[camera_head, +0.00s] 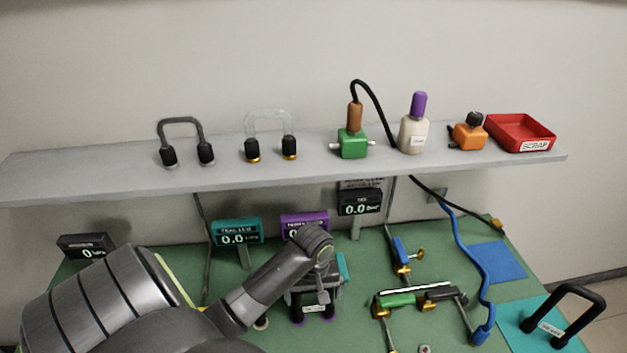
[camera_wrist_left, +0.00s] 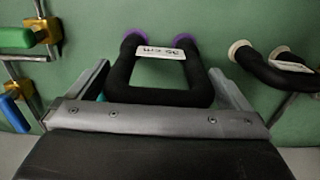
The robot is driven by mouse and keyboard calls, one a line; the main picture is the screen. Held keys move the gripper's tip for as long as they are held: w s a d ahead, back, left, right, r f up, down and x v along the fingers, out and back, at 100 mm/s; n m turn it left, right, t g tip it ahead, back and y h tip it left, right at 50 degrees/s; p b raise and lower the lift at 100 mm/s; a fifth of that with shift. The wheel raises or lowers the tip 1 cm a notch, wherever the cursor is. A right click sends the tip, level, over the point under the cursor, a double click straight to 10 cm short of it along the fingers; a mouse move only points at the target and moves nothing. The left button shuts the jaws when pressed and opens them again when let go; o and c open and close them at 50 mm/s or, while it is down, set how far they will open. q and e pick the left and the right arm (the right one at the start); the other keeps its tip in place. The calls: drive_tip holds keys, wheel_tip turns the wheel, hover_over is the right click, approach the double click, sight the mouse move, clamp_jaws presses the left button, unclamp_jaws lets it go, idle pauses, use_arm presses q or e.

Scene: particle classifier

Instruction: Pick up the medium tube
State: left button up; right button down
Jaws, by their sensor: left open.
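A black U-shaped tube with purple ends lies on the green bench. Its white label, seemingly "35 cm", shows upside down in the left wrist view (camera_wrist_left: 160,75). In the head view its purple-ended part (camera_head: 314,311) shows just below my left gripper (camera_head: 318,288), which hides the rest. My left gripper also shows in the left wrist view (camera_wrist_left: 162,88), open, with one finger on each side of the tube. I cannot tell whether the fingers touch it. A second black tube with white ends (camera_wrist_left: 270,70) lies to the right in the left wrist view. My right gripper is out of view.
A grey shelf (camera_head: 60,178) above the bench holds looped tubes, a green device (camera_head: 352,143), a bottle (camera_head: 413,135) and a red scrap tray (camera_head: 520,130). A green-and-gold clamp fixture (camera_head: 400,299) stands right of my gripper. A black handle-shaped tube (camera_head: 578,300) sits at far right.

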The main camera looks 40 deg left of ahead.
use_arm(q)
drive_tip(key=c, duration=0.7)
wheel_tip(320, 180, up, 5)
drive_tip(key=shift+f, duration=0.1)
drive_tip(key=shift+c, duration=0.2)
wheel_tip(320, 180, up, 4)
drive_tip(key=p, duration=0.3)
drive_tip(key=shift+r+p, duration=0.65)
drive_tip(key=shift+p, duration=0.2)
